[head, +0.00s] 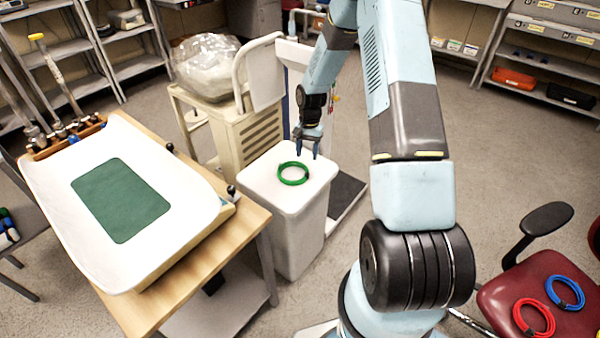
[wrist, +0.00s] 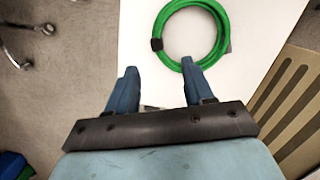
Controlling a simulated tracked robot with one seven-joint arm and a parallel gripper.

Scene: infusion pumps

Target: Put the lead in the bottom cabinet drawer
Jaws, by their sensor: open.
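A green coiled lead (head: 293,184) lies flat on top of a white bin (head: 300,230). In the wrist view the coil (wrist: 223,30) shows at the top, with a small dark tie on its left side. My gripper (head: 308,152) is open and empty, pointing down above the far side of the bin top. In the wrist view its two blue fingers (wrist: 158,68) are spread apart, and the right fingertip overlaps the near edge of the coil. I cannot make out the bottom cabinet drawer in either view.
A beige cart (head: 245,135) with a plastic-wrapped item (head: 207,65) stands behind the bin. A wooden table (head: 255,222) holding a white tray is at left. Red (head: 546,331) and blue (head: 579,303) coils lie on a red chair (head: 500,294) at right. Shelves line the back.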

